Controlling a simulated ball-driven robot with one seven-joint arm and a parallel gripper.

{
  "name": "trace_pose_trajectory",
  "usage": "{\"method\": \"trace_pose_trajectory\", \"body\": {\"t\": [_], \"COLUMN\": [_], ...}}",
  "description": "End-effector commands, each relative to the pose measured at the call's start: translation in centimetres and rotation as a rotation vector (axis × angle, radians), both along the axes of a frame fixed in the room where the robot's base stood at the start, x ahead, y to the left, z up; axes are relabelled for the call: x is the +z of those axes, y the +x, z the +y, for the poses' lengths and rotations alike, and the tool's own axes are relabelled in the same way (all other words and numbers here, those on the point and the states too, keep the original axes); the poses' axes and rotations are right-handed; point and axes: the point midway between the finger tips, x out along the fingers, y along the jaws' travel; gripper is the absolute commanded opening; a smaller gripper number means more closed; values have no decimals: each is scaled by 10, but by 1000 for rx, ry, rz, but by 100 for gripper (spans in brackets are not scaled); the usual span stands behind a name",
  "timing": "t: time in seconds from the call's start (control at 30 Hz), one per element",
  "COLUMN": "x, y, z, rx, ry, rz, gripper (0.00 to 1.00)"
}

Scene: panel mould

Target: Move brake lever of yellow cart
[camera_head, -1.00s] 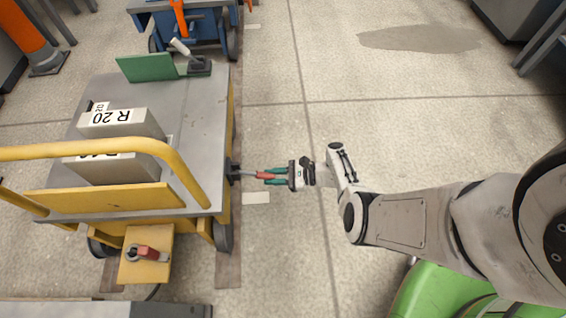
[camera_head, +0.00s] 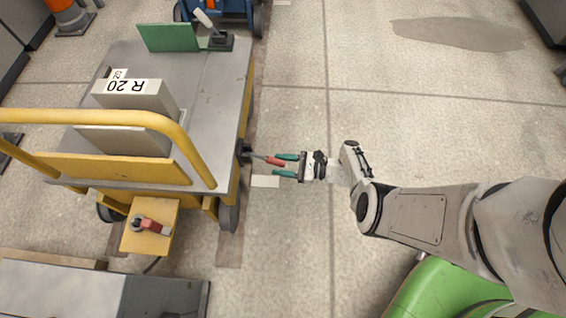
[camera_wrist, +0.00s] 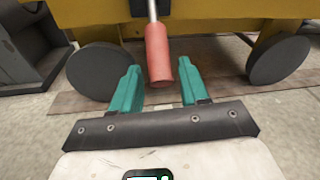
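The yellow cart (camera_head: 205,130) stands at the left of the head view, with a grey deck and a yellow push rail. Its brake lever (camera_head: 267,159) sticks out from the right side, a metal rod with a red grip. In the wrist view the red grip (camera_wrist: 159,58) hangs between the two teal fingers of my gripper (camera_wrist: 157,90), with gaps on both sides. In the head view my gripper (camera_head: 284,165) is open, with its fingertips close to the end of the grip. I see no contact.
Boxes, one marked R 20 (camera_head: 140,95), lie on the deck. A yellow bracket with a red-handled part (camera_head: 152,224) is at the cart's near end. A blue cart (camera_head: 222,8) stands behind. The floor (camera_head: 420,110) to the right is clear.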

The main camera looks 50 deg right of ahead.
Motion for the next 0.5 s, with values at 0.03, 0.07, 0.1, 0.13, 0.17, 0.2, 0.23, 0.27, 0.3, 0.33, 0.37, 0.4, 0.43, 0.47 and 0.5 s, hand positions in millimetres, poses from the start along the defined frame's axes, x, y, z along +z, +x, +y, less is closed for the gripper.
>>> {"method": "trace_pose_trajectory", "body": {"t": [0.03, 0.07, 0.1, 0.13, 0.17, 0.2, 0.23, 0.27, 0.3, 0.33, 0.37, 0.4, 0.43, 0.47, 0.5], "x": [0, 1, 1, 1, 1, 1, 1, 1, 2, 2, 2, 3, 3, 4, 5], "y": [0, 0, 0, 0, 0, 0, 0, 0, -1, -2, -4, -7, -10, -14, -19], "z": [0, 0, 0, -1, -1, -1, -1, -1, -2, -2, -3, -5, -8, -10, -13], "rx": [0, 0, -1, -1, -1, -1, -1, -1, -1, -1, -1, -2, -3, -4, -3], "ry": [0, 0, 0, 0, 0, 0, 0, 0, 0, 1, 1, 0, 0, 0, 0], "rz": [-1, -1, -2, -2, -2, -2, -2, -2, -2, -3, -3, -3, -2, -2, -3], "gripper": [50, 51, 51, 51, 51, 51, 51, 51, 51, 51, 51, 51, 51, 51, 51]}}
